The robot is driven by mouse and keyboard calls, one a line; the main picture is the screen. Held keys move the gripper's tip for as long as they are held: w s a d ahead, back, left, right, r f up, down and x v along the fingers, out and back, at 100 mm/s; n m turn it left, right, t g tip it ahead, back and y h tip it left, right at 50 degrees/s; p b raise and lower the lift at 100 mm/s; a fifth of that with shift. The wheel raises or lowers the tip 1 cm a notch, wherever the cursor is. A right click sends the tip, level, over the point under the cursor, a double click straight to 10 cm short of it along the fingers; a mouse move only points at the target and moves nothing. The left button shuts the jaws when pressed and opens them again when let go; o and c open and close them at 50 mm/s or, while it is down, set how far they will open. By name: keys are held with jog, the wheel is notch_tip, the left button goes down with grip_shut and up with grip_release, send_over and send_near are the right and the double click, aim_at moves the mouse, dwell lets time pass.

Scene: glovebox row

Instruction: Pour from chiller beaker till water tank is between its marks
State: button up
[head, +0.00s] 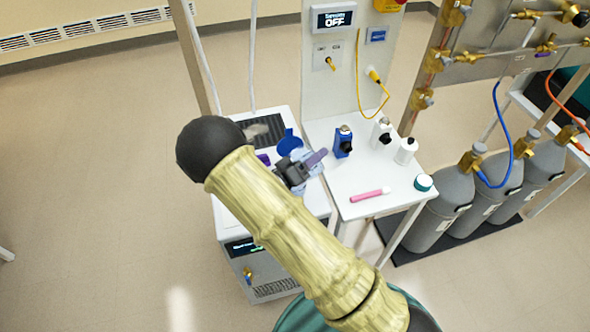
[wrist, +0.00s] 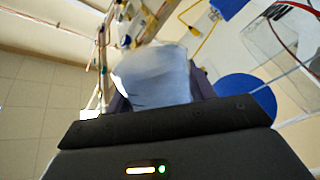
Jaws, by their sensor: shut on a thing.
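My gripper (head: 305,166) is above the top of the white chiller (head: 240,205) in the head view, partly behind my own arm. In the wrist view its dark purple fingers are shut on a pale, translucent bluish beaker (wrist: 155,78), which fills the space between them. The beaker looks tilted in that view; its water level cannot be made out. A round blue lid or cap (head: 289,142) shows just beyond the gripper, and a blue disc shows in the wrist view (wrist: 246,98). A clear box-like vessel (wrist: 282,45) is at the upper right there; I cannot read any marks.
A white side table (head: 350,208) right of the chiller holds a blue bottle (head: 343,142), white bottles (head: 405,151), a pink marker-like stick (head: 370,195) and a teal-lidded jar (head: 423,183). Grey gas cylinders (head: 440,210) stand farther right. The floor at left is clear.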

jog(key=shift+f+n, duration=0.15)
jog(key=shift+n, duration=0.25)
dwell(0.5)
jog(key=shift+r+n+t+p, duration=0.3)
jog(key=shift+r+n+p, duration=0.1)
jog(key=shift+n+p, duration=0.45)
dwell(2.1)
jog(key=shift+w+a+f+n, duration=0.1)
jog(key=shift+f+n, duration=0.25)
jog(key=shift+n, duration=0.7)
dwell(1.8)
jog(key=shift+r+n+p, duration=0.15)
jog(key=shift+n+p, duration=0.25)
jog(key=shift+p, duration=0.15)
dwell(0.7)
